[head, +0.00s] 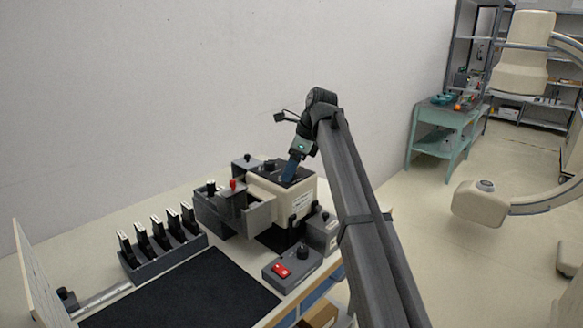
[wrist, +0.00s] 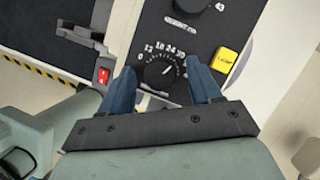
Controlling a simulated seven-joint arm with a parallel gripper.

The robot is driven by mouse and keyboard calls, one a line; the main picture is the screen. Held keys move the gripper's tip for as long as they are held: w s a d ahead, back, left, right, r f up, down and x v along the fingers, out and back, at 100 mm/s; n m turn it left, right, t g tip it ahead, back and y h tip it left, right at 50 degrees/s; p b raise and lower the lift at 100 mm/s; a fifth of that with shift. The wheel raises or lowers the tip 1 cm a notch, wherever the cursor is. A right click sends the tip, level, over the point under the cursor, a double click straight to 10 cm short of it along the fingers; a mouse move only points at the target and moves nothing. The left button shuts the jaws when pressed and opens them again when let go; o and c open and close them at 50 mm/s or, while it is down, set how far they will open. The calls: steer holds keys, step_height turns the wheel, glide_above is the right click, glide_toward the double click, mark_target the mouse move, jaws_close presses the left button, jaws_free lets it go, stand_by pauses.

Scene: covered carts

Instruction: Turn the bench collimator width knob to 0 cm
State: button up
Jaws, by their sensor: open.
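The collimator is a cream box (head: 270,205) with a dark top panel, standing on the bench in the head view. In the wrist view its panel holds a black round knob (wrist: 158,75) with a white number scale running up from 0 at the left. A second dark knob (wrist: 188,3) is cut off at the top edge. A label that seems to read height lies between the knobs; I cannot tell which it names. My gripper (wrist: 160,65) is open, its blue fingers on either side of the lower knob. Contact and the exact pointer setting are unclear.
A yellow button (wrist: 225,61) and a red switch (wrist: 103,75) flank the knob. In the head view, a control box with a red switch (head: 282,270), a rack of several dark upright pieces (head: 165,258) and a black mat (head: 185,295) share the bench.

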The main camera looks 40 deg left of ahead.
steer(key=shift+c, duration=0.3)
steer(key=c, duration=1)
steer(key=shift+n, duration=0.3)
steer(key=shift+w+a+n+g+h, duration=0.15)
steer(key=shift+n+g+h, duration=0.25)
steer(key=shift+n, duration=0.8)
steer(key=shift+n+g+h, duration=0.4)
steer(key=shift+n+h, duration=0.1)
steer(key=shift+n, duration=1)
